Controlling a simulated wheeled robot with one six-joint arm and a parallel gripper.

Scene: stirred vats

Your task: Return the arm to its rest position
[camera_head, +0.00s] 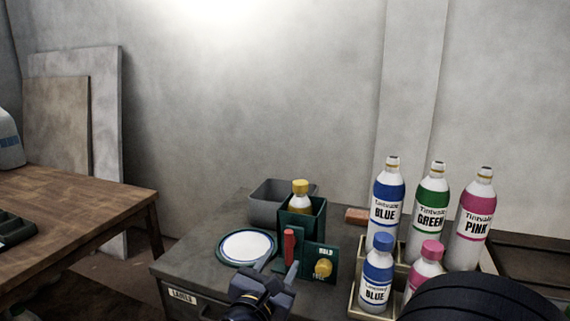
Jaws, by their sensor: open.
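My gripper (276,271) shows at the bottom middle, dark, with its two fingers apart and nothing visible between them. It is in front of the grey cabinet top, near a white round plate with a blue-green rim (246,247) and a green holder (301,224). A large dark rounded shape, which seems to be part of my arm, fills the bottom right and hides what is behind it.
The holder contains a yellow-capped bottle (300,194); a red handle (289,246) and yellow knob (323,267) are at its front. Blue (388,203), green (430,215) and pink (473,216) bottles stand right, smaller ones before them. A wooden table (85,208) stands left.

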